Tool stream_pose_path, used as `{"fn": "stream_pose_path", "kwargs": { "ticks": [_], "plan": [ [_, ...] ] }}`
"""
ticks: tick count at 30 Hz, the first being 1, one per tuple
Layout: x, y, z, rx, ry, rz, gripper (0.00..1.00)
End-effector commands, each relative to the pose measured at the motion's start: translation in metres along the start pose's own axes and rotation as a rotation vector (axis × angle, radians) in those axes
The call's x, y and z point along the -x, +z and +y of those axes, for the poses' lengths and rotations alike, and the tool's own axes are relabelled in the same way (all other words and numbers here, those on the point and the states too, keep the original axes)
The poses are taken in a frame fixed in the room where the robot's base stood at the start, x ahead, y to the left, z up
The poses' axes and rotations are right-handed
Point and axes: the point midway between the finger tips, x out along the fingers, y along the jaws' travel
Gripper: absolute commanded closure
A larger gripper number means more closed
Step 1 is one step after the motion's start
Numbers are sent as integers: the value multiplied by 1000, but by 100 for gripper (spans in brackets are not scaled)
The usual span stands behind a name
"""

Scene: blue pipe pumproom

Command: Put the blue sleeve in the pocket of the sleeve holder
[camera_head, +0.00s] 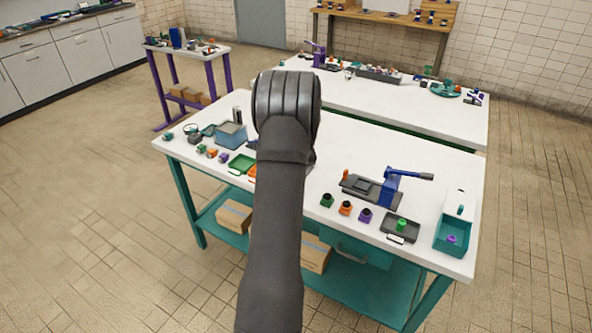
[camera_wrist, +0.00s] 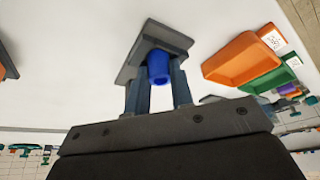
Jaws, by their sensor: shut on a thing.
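In the wrist view my gripper (camera_wrist: 157,86) is shut on the blue sleeve (camera_wrist: 158,68), with one finger on each side of it. Just beyond the sleeve is a grey block with a flat plate (camera_wrist: 150,42), which looks like the sleeve holder. The sleeve's far end meets or overlaps this block in the picture. I cannot tell whether it sits in a pocket or only in front of it. In the head view my arm hides the gripper, the sleeve and the grey block.
An orange tray (camera_wrist: 240,58) and a green tray (camera_wrist: 271,80) lie to the right in the wrist view. On the white table (camera_head: 330,150), a blue-handled press (camera_head: 390,187), small coloured blocks, a grey tray (camera_head: 389,235) and a teal bin (camera_head: 453,237) stand to the right.

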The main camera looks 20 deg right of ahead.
Motion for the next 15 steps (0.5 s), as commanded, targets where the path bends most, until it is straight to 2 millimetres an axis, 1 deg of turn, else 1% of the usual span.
{"fn": "stream_pose_path", "kwargs": {
  "ticks": [13,14,15],
  "plan": [
    [-14,7,0,-1,-1,-4,100],
    [-14,7,0,0,-1,-5,75],
    [-14,8,0,0,-1,-5,67]
  ]
}}
